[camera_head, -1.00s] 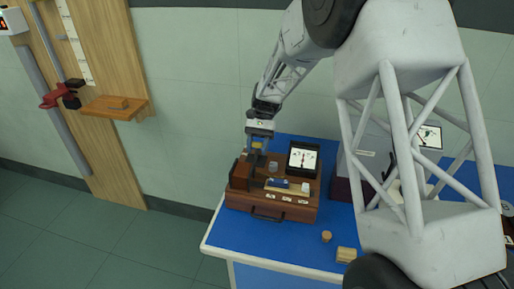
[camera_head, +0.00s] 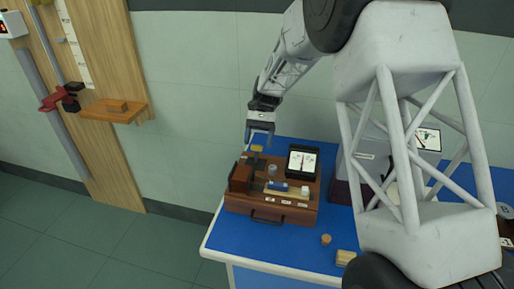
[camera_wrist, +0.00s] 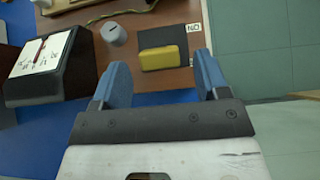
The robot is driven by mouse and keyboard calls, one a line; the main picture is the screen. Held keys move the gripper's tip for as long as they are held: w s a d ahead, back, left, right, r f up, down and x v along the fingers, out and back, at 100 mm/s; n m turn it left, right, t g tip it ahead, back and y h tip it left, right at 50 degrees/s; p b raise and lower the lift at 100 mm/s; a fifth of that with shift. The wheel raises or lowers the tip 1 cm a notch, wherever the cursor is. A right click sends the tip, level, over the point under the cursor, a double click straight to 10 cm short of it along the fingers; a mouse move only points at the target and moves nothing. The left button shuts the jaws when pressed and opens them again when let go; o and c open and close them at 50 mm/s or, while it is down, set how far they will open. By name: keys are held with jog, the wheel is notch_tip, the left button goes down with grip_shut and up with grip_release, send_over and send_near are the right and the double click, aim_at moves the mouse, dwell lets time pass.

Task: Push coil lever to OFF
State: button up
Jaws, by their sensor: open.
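The coil lever appears to be the yellow block (camera_wrist: 162,57) on a dark plate (camera_wrist: 182,40) set in the brown wooden box. A label reading "ON" (camera_wrist: 193,27), upside down in the wrist view, is at the plate's far corner; no OFF label is legible. In the head view the yellow block (camera_head: 257,148) is at the back of the box (camera_head: 236,206), just below my gripper (camera_head: 260,140). My gripper is open and empty. In the wrist view its blue fingers (camera_wrist: 161,70) stand apart, with the yellow block between and beyond their tips; I cannot tell whether they touch it.
A black-framed meter (camera_head: 302,160) stands on the box beside a small grey cylinder (camera_head: 272,169). A dark wooden block (camera_head: 241,178) and a blue cylinder (camera_head: 279,186) are nearer the front. The box stands on a blue table (camera_head: 222,238); a small cork (camera_head: 326,239) lies right.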

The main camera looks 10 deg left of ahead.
jog(key=shift+v, duration=2)
jog(key=shift+r, duration=0.1)
jog(key=s+d+r+t, duration=0.2)
jog(key=s+d+r, duration=0.25)
jog(key=d, duration=0.25)
jog(key=s+d+r+t+y, duration=0.1)
jog(key=s+d+r+t, duration=0.1)
jog(key=s+d+r, duration=0.35)
jog(key=s+d+r+t, duration=0.25)
jog(key=s+d, duration=0.35)
jog(key=d, duration=0.3)
jog(key=s+d+t, duration=0.2)
jog(key=s+d, duration=0.3)
jog(key=s, duration=0.3)
jog(key=s+d+t, duration=0.2)
jog(key=s+d, duration=0.3)
jog(key=s, duration=0.3)
jog(key=s+d+f+t+h, duration=0.1)
jog(key=s+d+t, duration=0.1)
jog(key=s+d, duration=0.3)
jog(key=shift+s, duration=2)
